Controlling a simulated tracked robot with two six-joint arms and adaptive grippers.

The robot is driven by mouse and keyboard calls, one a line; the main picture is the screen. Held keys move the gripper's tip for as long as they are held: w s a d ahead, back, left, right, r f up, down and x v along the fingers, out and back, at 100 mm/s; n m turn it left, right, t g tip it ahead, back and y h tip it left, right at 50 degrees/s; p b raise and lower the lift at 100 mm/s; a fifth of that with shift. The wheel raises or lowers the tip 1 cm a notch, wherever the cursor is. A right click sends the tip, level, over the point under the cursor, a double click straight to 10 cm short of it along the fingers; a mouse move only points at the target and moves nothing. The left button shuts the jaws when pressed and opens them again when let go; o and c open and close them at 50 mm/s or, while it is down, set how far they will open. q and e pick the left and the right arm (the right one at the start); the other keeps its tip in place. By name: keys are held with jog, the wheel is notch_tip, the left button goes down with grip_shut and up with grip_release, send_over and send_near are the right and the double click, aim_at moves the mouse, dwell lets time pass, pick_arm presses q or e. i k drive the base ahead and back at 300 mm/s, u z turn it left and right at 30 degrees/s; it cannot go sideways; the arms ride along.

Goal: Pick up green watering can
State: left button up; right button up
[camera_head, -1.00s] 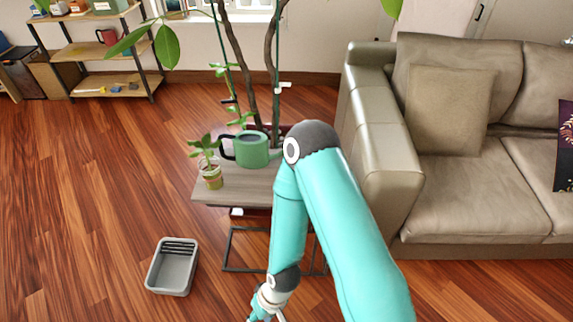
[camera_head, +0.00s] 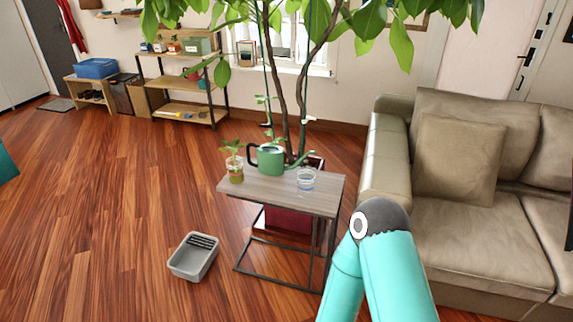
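The green watering can (camera_head: 271,160) stands upright on a small side table (camera_head: 322,203) with a grey wood top. Its dark handle points left and its spout points right. A potted seedling (camera_head: 235,172) stands to its left and a clear glass (camera_head: 306,180) to its right on the same table. My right arm shows at the lower right, in front of the sofa and apart from the can. Its gripper is out of the picture. Only a bit of teal shows at the left edge, and my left gripper is not in view.
A beige sofa (camera_head: 458,175) stands right of the table. A grey bin (camera_head: 193,257) sits on the floor at the front left. A tall leafy plant (camera_head: 304,90) rises behind the table. A shelf (camera_head: 183,108) stands at the back left. The wood floor at left is clear.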

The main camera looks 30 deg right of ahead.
aim_at(270, 158)
jog(key=z, duration=4.75)
jog(key=k, duration=0.1)
jog(key=u, duration=3.35)
jog(key=i, duration=0.85)
jog(key=u, duration=0.05)
